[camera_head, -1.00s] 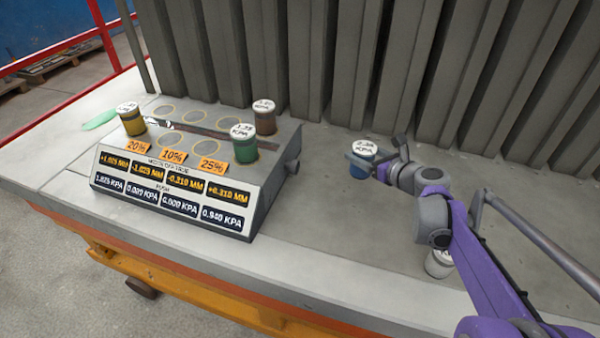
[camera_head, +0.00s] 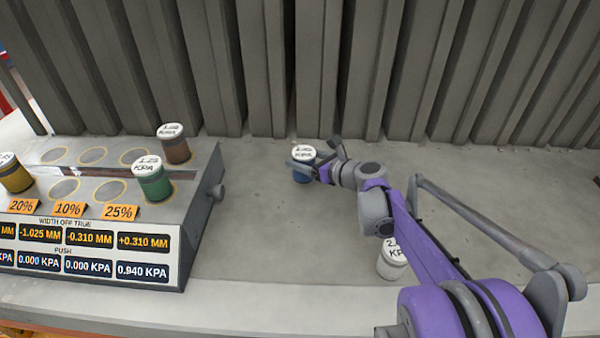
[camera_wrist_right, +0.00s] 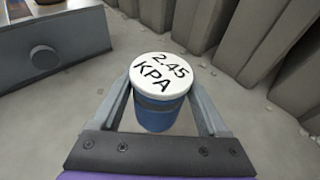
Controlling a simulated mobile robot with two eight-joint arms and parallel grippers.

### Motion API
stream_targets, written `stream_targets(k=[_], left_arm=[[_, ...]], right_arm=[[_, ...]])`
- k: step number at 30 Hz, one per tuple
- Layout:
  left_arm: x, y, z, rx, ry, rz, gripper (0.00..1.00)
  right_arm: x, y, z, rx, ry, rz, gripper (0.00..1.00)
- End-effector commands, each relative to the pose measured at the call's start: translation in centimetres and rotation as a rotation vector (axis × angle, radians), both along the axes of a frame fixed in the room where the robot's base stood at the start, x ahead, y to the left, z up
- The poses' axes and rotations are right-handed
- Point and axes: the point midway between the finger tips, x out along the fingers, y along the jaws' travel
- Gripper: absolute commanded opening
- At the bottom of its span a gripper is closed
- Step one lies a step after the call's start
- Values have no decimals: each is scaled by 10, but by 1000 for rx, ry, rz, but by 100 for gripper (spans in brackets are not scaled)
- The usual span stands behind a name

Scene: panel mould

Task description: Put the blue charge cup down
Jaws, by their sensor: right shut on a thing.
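The blue charge cup (camera_head: 302,176) has a white lid and is at the table's middle, right of the grey console. In the right wrist view the cup (camera_wrist_right: 158,112) stands between my two fingers, its lid reading 2.45 KPA. My right gripper (camera_head: 306,166) is shut on it. The cup looks upright; I cannot tell whether its base touches the table. My left gripper is not in view.
The console (camera_head: 205,205) holds a green cup (camera_head: 154,183), a brown cup (camera_head: 175,150) and a yellow cup (camera_head: 14,176). A white cup (camera_head: 391,262) stands partly behind my right arm. Grey upright panels (camera_head: 320,60) line the back. The table (camera_head: 255,245) is clear beside the console.

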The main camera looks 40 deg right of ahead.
Motion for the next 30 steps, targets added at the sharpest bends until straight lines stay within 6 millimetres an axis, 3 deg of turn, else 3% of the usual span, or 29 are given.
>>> stream_targets(k=[10,21,22,25,30], left_arm=[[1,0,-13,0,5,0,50],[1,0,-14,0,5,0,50],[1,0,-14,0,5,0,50],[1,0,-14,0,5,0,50],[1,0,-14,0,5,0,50]], right_arm=[[0,0,-39,1,0,-1,0],[0,0,-42,1,-1,0,0],[0,0,-41,0,0,0,82],[0,0,-41,0,0,0,100],[0,0,-41,0,0,0,100]])
